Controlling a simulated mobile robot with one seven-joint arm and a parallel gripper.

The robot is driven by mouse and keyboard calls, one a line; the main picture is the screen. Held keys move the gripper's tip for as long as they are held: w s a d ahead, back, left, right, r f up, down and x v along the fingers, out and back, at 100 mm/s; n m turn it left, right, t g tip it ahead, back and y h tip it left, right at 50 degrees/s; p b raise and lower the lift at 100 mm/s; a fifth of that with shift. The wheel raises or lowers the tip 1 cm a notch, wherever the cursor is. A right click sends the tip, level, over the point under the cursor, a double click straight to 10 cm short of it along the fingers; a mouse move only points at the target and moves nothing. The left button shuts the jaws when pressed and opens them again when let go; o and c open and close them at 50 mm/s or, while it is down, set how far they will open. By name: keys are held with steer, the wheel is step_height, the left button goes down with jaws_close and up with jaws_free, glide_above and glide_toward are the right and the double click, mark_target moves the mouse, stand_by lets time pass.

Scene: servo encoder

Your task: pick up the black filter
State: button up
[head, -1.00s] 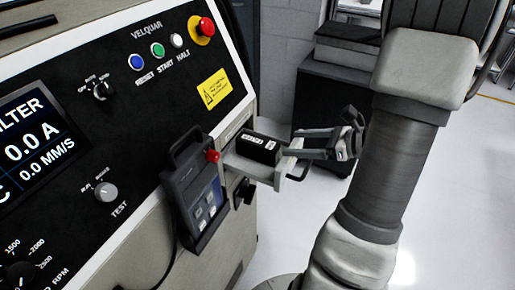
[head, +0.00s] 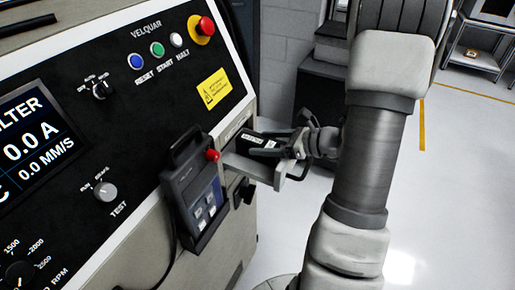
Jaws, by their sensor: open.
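The black filter (head: 256,139) is a dark block with a white label. It sits in a grey open drawer (head: 249,168) that sticks out from the side of the machine. My gripper (head: 287,146) is at the drawer's outer end, right beside the filter, coming in from the right. Its jaws are open. The fingers partly cover the filter's right end, and I cannot tell whether they touch it.
A handheld control pendant (head: 194,190) with a red knob hangs on the machine just left of the drawer. The machine's control panel (head: 140,110) fills the left. A dark cabinet (head: 318,90) stands behind my gripper. Floor at the lower right is clear.

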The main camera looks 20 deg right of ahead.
jaws_close()
steer(key=shift+r, duration=0.1)
stand_by(0.3)
